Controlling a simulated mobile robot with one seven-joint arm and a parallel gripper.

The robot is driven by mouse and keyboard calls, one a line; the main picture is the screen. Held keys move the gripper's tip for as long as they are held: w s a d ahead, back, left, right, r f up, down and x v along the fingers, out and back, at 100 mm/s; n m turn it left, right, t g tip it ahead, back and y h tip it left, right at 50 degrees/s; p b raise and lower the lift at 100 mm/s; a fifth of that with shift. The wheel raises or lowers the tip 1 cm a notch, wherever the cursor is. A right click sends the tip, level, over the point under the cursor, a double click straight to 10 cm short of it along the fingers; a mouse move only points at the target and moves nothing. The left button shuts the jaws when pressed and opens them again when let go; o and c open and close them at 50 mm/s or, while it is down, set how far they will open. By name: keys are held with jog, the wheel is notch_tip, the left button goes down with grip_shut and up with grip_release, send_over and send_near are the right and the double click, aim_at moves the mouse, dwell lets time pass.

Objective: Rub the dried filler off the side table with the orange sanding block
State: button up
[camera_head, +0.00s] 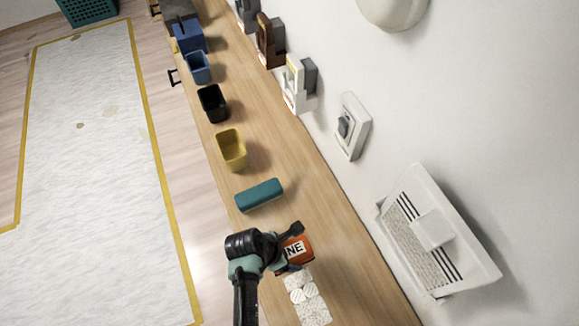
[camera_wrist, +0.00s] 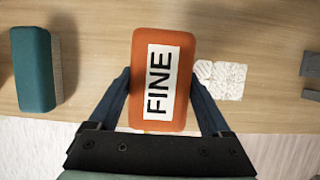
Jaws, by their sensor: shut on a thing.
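The orange sanding block (camera_head: 297,252), labelled "FINE", is between the fingers of my gripper (camera_wrist: 160,80). My gripper is shut on its two sides. The block also fills the middle of the wrist view (camera_wrist: 145,45). The dried filler (camera_head: 314,312) is a group of rough whitish patches on the light wood side table (camera_head: 290,150), just below the block in the head view. In the wrist view the filler (camera_wrist: 222,78) lies right of the block, partly behind the right finger. I cannot tell whether the block touches the table.
A teal block (camera_head: 259,194) lies on the table near my gripper. Yellow (camera_head: 231,150), black (camera_head: 212,103) and blue (camera_head: 197,68) bins stand farther along. A wall switch (camera_head: 349,127) and white tray-like fixture (camera_head: 432,230) are at the right. Bare wood lies right of the bins.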

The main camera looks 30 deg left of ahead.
aim_at(301, 279)
jog(key=shift+f+b, duration=2.5)
jog(key=shift+f, duration=0.65)
jog(key=shift+s+f, duration=0.1)
jog(key=shift+f, duration=1.35)
jog(key=shift+r, duration=0.2)
dwell(0.5)
dwell(0.7)
jog(key=shift+s+d, duration=0.5)
jog(key=shift+d, duration=0.25)
jog(key=shift+s+d, duration=0.5)
jog(key=shift+d, duration=0.2)
jog(key=shift+s+d+f, duration=0.1)
jog(key=shift+s+d, duration=0.45)
jog(key=shift+d, duration=0.1)
